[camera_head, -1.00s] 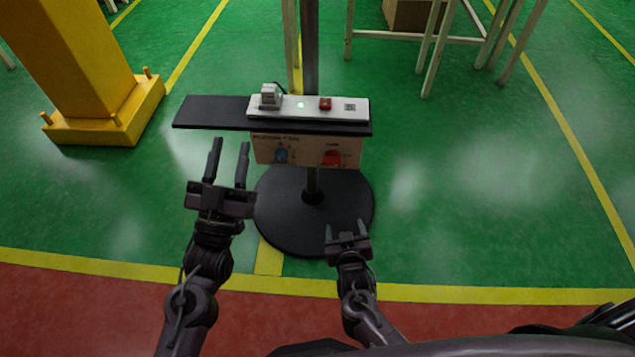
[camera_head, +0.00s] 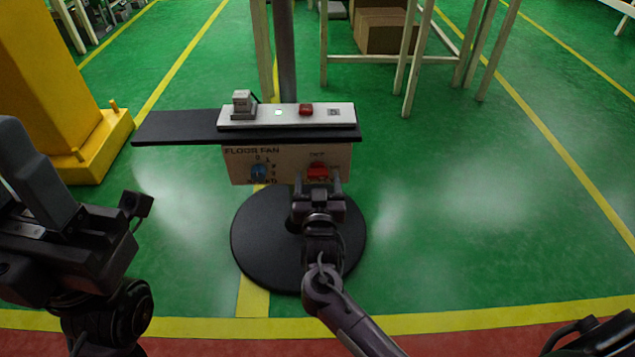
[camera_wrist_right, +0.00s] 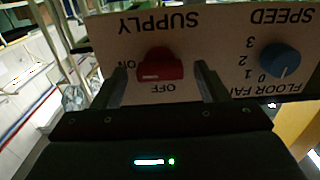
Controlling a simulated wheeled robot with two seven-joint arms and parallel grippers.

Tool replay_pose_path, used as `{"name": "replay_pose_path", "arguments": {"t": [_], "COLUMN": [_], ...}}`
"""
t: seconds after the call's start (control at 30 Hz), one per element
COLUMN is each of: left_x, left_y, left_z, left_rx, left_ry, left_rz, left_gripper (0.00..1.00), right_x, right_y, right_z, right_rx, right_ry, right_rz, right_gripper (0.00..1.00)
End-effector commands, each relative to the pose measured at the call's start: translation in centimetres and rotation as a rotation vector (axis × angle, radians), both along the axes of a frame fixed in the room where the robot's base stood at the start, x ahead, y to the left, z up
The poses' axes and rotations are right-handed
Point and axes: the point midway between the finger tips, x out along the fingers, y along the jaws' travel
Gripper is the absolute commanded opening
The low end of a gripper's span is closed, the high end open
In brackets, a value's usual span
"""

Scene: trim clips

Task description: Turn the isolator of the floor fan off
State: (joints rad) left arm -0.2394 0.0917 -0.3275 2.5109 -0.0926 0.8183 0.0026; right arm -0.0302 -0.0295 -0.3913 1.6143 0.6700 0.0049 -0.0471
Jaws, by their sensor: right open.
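The red isolator knob (camera_head: 318,171) is on the front panel (camera_head: 242,166) of the floor fan stand, at its right side. In the right wrist view, which shows the panel upside down, the red knob (camera_wrist_right: 160,66) sits under SUPPLY, with ON beside it and OFF at its edge. Its grip lies sideways, along the ON direction. My right gripper (camera_head: 318,187) is open, its fingers on either side of the knob; contact is unclear. My left gripper (camera_head: 22,170) is open and empty at the far left, partly cut off.
A blue speed knob (camera_head: 258,172) is left of the red one. Above are a black shelf (camera_head: 175,126) and a white strip (camera_head: 262,124) with a grey plug block (camera_head: 243,104), a lit green lamp and a red button (camera_head: 306,109). A yellow post (camera_head: 50,90) stands left.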

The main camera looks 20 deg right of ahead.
Motion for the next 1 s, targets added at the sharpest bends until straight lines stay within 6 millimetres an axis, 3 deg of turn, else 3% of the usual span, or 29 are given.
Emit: {"name": "replay_pose_path", "arguments": {"t": [0.4,0.73,1.0], "left_x": [0.01,0.00,-0.03], "left_y": [-0.02,-0.02,0.00], "left_z": [-0.19,-0.19,0.48], "left_rx": [0.001,0.001,0.000], "left_ry": [-0.004,-0.004,-0.005], "left_rz": [0.000,0.001,0.001], "left_gripper": [0.36,0.36,0.36], "right_x": [1.04,1.01,1.01], "right_y": [-0.32,-0.31,-0.32], "right_z": [-0.01,-0.03,0.14], "right_rx": [0.000,0.001,-0.025], "right_ry": [0.001,0.002,0.010], "right_rz": [0.000,0.000,0.000], "right_gripper": [0.66,0.23,0.23]}}
